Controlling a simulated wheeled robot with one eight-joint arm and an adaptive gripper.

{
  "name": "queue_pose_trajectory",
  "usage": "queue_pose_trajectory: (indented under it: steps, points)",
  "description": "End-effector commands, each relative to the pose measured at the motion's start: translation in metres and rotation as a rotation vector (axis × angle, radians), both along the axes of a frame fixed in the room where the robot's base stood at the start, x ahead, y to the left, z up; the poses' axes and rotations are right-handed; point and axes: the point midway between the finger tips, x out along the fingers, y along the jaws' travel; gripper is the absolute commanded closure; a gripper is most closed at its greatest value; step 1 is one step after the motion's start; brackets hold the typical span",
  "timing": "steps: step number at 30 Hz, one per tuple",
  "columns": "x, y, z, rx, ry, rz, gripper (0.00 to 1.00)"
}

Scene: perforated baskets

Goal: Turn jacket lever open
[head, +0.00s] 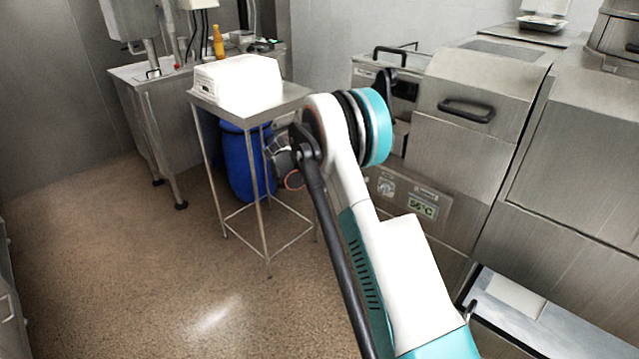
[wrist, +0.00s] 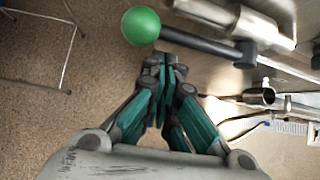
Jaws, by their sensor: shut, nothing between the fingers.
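A lever with a green ball knob (wrist: 141,25) shows at the top of the wrist view. Its dark rod (wrist: 205,43) runs right to a metal pipe fitting on the steel machine. No label confirms that it is the jacket lever. My gripper (wrist: 165,62) is shut and empty, with its fingertips just below the rod near the knob. Whether they touch the rod I cannot tell. In the head view my arm hides the fingers, and the lever is not visible there.
The steel machine (head: 470,150) with a temperature display stands at right. A small steel table (head: 300,92) bears a white box (head: 238,85), with a blue drum (head: 240,165) beneath. Other pipes (wrist: 258,96) lie right of my fingers in the wrist view. The left floor is open.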

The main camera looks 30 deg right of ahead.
Motion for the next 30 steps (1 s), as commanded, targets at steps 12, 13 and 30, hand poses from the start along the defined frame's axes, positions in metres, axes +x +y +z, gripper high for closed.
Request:
queue_pose_trajectory:
  steps: [12,13,30]
  points:
    - [-0.017,0.042,0.044,0.004,0.002,0.004,1.00]
    - [-0.018,0.045,0.048,0.005,0.003,0.004,1.00]
    - [-0.014,0.042,0.131,-0.155,-0.048,0.146,1.00]
